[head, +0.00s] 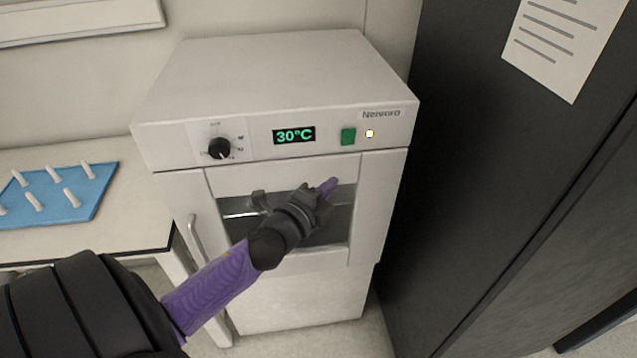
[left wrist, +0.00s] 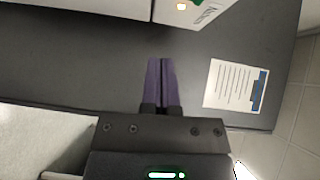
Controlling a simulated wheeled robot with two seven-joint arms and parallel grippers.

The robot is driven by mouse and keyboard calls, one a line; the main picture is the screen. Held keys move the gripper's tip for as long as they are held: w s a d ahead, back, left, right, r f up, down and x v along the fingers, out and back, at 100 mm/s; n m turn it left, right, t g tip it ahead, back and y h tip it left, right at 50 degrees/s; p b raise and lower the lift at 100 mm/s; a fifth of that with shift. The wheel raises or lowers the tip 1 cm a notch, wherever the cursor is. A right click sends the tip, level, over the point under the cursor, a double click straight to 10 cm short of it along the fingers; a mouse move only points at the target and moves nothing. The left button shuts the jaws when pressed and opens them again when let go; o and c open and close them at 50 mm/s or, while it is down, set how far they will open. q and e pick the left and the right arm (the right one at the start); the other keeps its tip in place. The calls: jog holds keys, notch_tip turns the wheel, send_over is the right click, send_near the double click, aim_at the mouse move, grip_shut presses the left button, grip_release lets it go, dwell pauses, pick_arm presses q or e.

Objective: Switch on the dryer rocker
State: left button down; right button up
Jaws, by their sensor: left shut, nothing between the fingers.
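The dryer (head: 275,80) is a white cabinet with a front window and a control panel along its top. Its green rocker (head: 348,136) is on the right of the panel, beside a lit yellowish lamp (head: 369,133). The display (head: 294,135) reads 30°C in green. My left gripper (head: 328,187), with purple fingers, is in front of the dryer door, below the rocker and apart from it. In the left wrist view, its fingers (left wrist: 161,82) are shut together and empty, and a bit of the green rocker (left wrist: 197,2) shows at the top edge. My right gripper is not in view.
A black knob (head: 219,148) is on the panel's left. The door handle (head: 195,238) is at the door's left. A dark cabinet (head: 480,150) with a paper sheet (head: 565,42) stands close on the right. A blue peg board (head: 75,205) lies on the left counter.

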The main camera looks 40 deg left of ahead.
pick_arm(q)
jog(key=shift+s+d+f, duration=0.1)
jog(key=shift+s, duration=1.5)
